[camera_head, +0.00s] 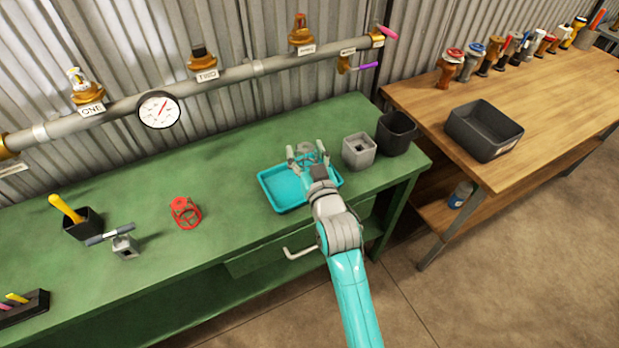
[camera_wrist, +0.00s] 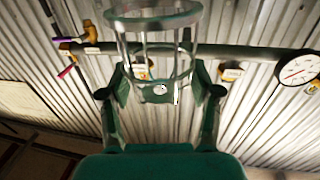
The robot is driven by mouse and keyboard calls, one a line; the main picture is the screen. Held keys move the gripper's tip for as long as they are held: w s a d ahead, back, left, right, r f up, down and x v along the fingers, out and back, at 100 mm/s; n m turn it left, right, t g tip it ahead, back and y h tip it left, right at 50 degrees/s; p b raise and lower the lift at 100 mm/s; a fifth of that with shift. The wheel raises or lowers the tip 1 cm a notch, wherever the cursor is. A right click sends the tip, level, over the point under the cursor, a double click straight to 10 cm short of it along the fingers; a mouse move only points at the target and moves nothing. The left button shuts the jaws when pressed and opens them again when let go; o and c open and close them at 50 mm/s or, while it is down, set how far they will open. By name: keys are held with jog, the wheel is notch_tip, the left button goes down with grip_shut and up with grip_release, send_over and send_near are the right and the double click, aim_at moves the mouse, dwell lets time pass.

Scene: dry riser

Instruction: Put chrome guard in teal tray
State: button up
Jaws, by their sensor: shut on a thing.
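The chrome guard (camera_wrist: 154,20), an open cage of rings and thin bars, is between the fingers of my gripper (camera_wrist: 160,92) in the wrist view. My gripper is shut on it. In the head view the guard (camera_head: 309,151) shows small at the tip of my gripper (camera_head: 307,158), over the back right part of the teal tray (camera_head: 277,189). The tray lies on the green bench, and my gripper and wrist hide part of its right side. I cannot tell how high the guard is above the tray floor.
A grey square block (camera_head: 359,151) and a black bin (camera_head: 396,132) stand close right of the tray. A red handwheel (camera_head: 185,213) lies to its left. A pipe with a gauge (camera_head: 159,109) and several valves runs along the wall behind.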

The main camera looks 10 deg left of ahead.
jog(key=shift+a+f, duration=0.25)
notch_tip(320, 180, down, 9)
jog(key=shift+d+f, duration=0.1)
dwell(0.4)
jog(key=o, duration=1.1)
jog(key=shift+o, duration=0.2)
jog(key=v, duration=1.2)
